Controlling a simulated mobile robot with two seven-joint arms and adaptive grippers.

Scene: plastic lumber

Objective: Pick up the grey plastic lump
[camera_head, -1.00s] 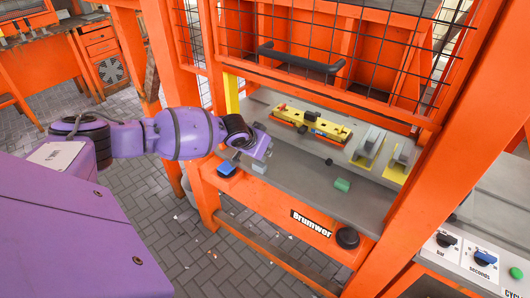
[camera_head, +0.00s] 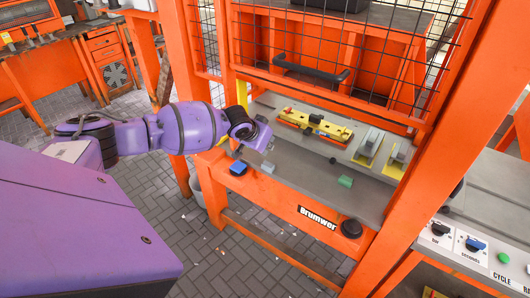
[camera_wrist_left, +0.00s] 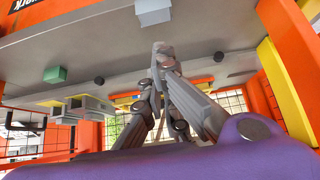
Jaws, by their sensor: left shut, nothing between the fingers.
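The grey plastic lump (camera_head: 268,167) is a small pale block on the grey bench top, near its front left, just beyond my left gripper (camera_head: 256,146). In the left wrist view the lump (camera_wrist_left: 152,10) shows at the top edge, partly cut off. There my left gripper (camera_wrist_left: 163,50) has its fingertips together, with nothing between them, pointing toward the lump and apart from it in the picture. My right gripper is not in view.
A yellow fixture (camera_head: 315,122) stands behind. Orange posts (camera_head: 430,150) and a wire mesh guard (camera_head: 350,55) frame the bench.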

